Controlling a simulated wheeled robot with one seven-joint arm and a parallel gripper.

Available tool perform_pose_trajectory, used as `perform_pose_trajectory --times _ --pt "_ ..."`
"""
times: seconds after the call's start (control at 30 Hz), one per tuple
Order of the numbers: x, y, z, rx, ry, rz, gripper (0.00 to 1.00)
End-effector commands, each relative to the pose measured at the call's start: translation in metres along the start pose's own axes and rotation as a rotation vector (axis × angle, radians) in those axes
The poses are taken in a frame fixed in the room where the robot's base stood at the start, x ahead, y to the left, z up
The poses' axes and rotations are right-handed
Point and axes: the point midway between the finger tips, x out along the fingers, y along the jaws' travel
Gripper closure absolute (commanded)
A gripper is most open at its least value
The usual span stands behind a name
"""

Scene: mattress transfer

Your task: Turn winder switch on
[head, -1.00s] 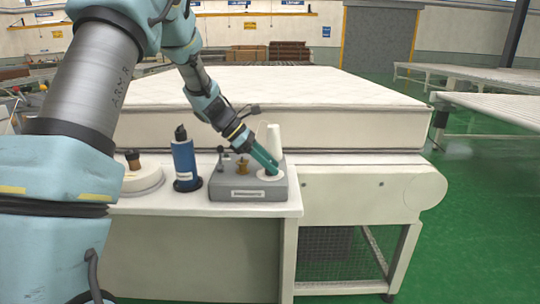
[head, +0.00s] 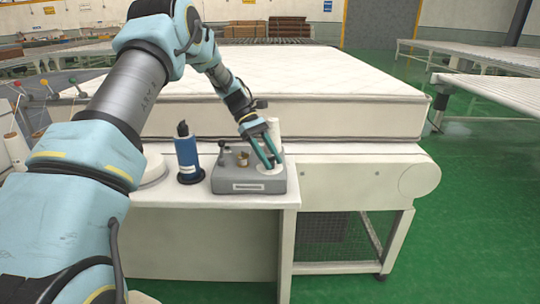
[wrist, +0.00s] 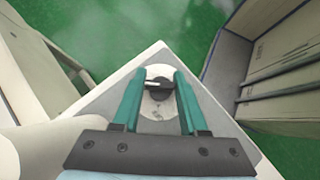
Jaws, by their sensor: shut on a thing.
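The winder is a grey box (head: 225,182) with a pale label, on the front right of a white table. A dark round switch knob (wrist: 158,88) with a white pointer sits on a pale disc (wrist: 158,111). The disc is on the box's right side. My gripper (head: 273,161) reaches down over the disc, its two teal fingers on either side of the knob. The knob cannot be made out in the head view.
A white cone (head: 274,132) stands close behind the gripper. A brass piece (head: 243,159) and a small dark lever are on the box. A blue cylinder (head: 187,155) stands left of it. A large white mattress (head: 340,105) lies behind the table. Green floor is clear at right.

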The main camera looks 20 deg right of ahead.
Motion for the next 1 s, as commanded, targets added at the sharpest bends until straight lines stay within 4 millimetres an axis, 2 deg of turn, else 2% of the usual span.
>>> perform_pose_trajectory --times 0.57,0.6,0.83,1.0 --pt "0.0004 -0.0002 0.0001 0.022 0.000 -0.022 1.00" --pt "0.0005 -0.0002 0.0001 0.022 0.000 -0.022 0.54" --pt "0.0004 0.0000 0.0001 0.021 0.000 -0.021 0.28" --pt "0.0003 0.0000 0.0001 0.021 0.000 -0.021 0.28"
